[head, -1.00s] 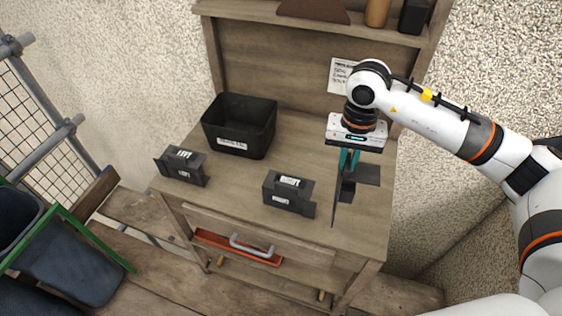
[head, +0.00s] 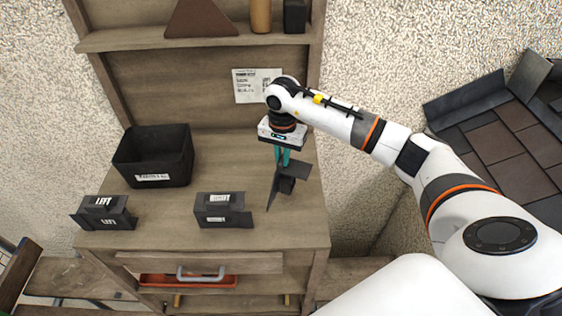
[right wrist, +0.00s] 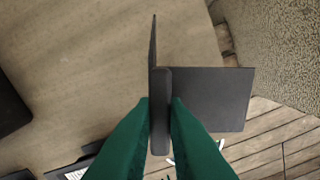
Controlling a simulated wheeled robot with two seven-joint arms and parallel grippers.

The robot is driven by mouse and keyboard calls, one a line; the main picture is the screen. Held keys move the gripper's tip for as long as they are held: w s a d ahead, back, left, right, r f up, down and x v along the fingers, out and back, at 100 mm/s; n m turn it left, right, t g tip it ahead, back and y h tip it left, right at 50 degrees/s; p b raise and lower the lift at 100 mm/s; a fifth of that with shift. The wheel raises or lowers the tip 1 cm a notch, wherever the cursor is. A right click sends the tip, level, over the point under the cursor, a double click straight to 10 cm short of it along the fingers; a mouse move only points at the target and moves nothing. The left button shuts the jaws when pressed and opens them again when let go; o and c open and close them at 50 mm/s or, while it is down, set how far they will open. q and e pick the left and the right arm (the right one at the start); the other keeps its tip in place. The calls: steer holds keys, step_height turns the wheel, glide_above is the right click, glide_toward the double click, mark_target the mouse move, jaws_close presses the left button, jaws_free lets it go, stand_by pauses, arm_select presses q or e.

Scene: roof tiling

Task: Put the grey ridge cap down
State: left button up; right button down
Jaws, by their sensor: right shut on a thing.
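The grey ridge cap (head: 295,170) is a dark, angled piece with two flat wings. It is in my right gripper (head: 284,163), over the right end of the wooden workbench (head: 240,170). In the right wrist view the green fingers (right wrist: 160,115) are shut on the cap's middle rib, with one wing (right wrist: 208,98) spread to the right and the other seen nearly edge-on. I cannot tell whether its lower edge touches the bench top. My left gripper is not in view.
A shelf (head: 200,40) runs above. Dark roof tiles (head: 495,140) lie at the right. The bench middle is clear.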

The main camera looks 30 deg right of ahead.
step_height(320, 180, down, 3)
steer(key=shift+f+p, duration=0.1)
steer(key=shift+p, duration=0.25)
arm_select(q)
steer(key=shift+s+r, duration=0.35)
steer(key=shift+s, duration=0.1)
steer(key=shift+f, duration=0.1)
arm_select(e)
steer(key=shift+f+b, duration=0.2)
steer(key=shift+b, duration=0.1)
steer(key=c, duration=1.5)
jaws_free()
steer(key=shift+r, duration=0.1)
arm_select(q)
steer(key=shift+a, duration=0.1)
arm_select(e)
steer(key=shift+o, duration=0.2)
